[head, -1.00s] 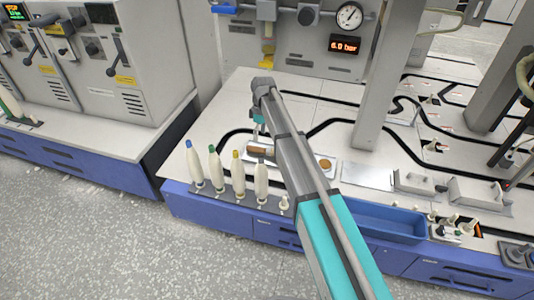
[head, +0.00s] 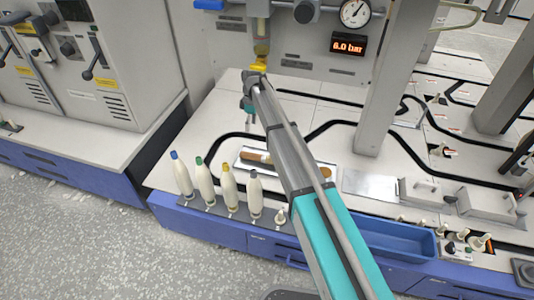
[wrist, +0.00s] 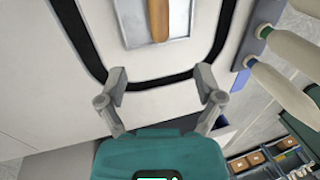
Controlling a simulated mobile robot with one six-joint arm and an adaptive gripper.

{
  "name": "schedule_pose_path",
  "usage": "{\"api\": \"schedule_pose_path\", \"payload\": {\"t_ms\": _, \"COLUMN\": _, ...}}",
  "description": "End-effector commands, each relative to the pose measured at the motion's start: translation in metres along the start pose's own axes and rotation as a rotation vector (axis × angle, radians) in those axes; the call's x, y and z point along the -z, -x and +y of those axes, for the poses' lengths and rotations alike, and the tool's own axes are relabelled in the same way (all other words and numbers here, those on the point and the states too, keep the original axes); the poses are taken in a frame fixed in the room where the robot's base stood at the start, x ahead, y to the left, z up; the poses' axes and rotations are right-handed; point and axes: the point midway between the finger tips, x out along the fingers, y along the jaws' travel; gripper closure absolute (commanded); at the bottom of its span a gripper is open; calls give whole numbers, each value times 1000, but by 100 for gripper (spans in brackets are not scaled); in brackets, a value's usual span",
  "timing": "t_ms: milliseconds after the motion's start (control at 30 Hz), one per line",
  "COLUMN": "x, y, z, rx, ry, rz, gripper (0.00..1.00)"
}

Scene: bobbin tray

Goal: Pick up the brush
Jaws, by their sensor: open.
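A brown wooden piece, which looks like the brush (head: 257,156), lies in a shallow metal tray (head: 238,167) on the white worktop. My arm covers part of the tray. In the wrist view the brush (wrist: 159,18) shows as a brown wooden length at the top, in the metal tray (wrist: 128,25), and its far end is cut off. My gripper (wrist: 163,84) is open and empty, its fingers apart and short of the tray. In the head view my gripper (head: 250,118) hangs above the worktop, behind the tray.
Several white bobbins with coloured tips (head: 228,186) stand along the front edge, left of my arm. A blue bin (head: 395,240) is at the front right. A grey column (head: 383,90) rises at the right. A yellow fitting (head: 261,52) hangs behind my gripper.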

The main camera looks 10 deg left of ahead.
Motion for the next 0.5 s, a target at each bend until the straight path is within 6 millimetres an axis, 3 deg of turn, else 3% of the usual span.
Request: {"api": "schedule_pose_path", "payload": {"t_ms": 500, "x": -10, "y": 0, "z": 7, "rx": 0, "ry": -17, "rz": 4, "gripper": 15}}
